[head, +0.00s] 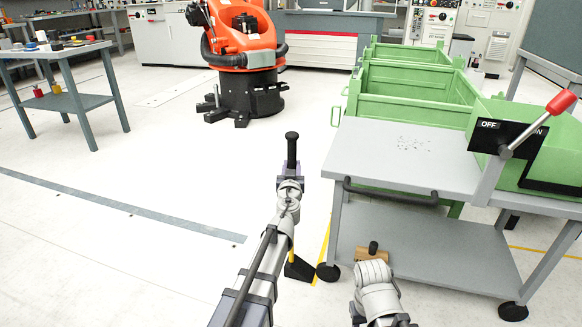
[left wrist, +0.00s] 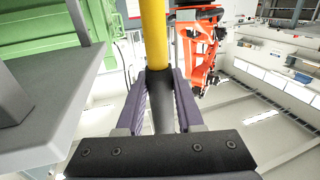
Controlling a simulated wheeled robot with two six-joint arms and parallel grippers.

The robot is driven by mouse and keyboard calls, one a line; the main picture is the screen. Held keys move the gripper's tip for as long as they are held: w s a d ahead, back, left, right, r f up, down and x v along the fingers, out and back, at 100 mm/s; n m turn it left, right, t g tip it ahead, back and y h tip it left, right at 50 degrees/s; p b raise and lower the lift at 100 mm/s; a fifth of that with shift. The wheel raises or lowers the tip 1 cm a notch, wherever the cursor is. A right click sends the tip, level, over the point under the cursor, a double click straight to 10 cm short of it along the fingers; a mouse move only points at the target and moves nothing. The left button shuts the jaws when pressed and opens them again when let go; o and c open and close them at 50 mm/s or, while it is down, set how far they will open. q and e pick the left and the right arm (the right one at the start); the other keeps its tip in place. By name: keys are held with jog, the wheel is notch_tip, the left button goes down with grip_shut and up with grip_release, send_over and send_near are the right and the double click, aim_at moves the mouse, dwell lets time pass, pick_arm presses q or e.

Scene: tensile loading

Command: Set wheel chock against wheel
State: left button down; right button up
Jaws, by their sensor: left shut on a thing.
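The wheel chock (head: 298,269) is a black wedge on a yellow pole with a black grip (head: 291,148). In the head view my left gripper (head: 290,180) is shut around the grip, and the arm hides most of the pole. The left wrist view shows the grip (left wrist: 162,108) between the purple fingers, with the yellow pole (left wrist: 154,40) beyond. The chock is low by the floor, just left of the cart's near left wheel (head: 328,272); I cannot tell whether they touch. My right arm shows at the bottom, but its gripper is out of view.
The grey cart (head: 385,155) has a lower shelf (head: 440,262) with a brown, mallet-like thing (head: 371,254). A lever with a red knob (head: 561,101) and OFF label stands at right, near green bins (head: 415,105). An orange robot arm (head: 240,40) stands behind. The floor at left is open.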

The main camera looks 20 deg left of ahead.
pick_arm(q)
jog(key=shift+f, duration=0.15)
jog(key=shift+c, duration=2.3)
grip_release()
jog(key=shift+s, duration=0.1)
